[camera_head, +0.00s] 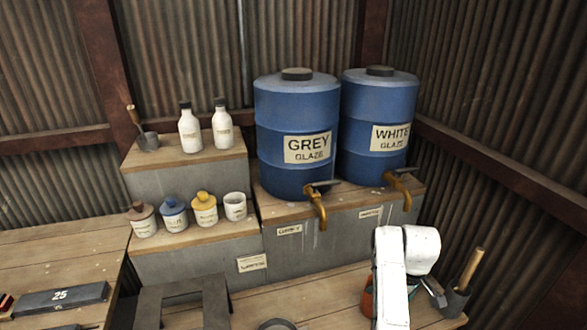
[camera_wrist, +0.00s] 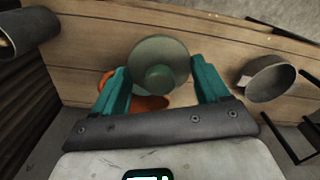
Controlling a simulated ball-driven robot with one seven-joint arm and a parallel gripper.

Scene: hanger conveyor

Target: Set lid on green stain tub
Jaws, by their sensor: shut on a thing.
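My gripper (camera_wrist: 163,82) is shut on a round green lid (camera_wrist: 160,52) with a knob, its teal fingers on either side of the lid in the wrist view. The lid is above the wooden bench. A white tub (camera_head: 235,207) stands open, without a lid, at the right end of a row on the low step. I cannot read its label, so I cannot tell whether it is the green stain tub.
Beside the open tub stand lidded tubs with yellow (camera_head: 204,209), blue (camera_head: 174,215) and brown (camera_head: 143,220) lids. Two blue glaze barrels with brass taps (camera_head: 319,207) stand behind. An orange object (camera_wrist: 150,103) lies beneath the lid. A grey bowl (camera_wrist: 268,78) is to the right.

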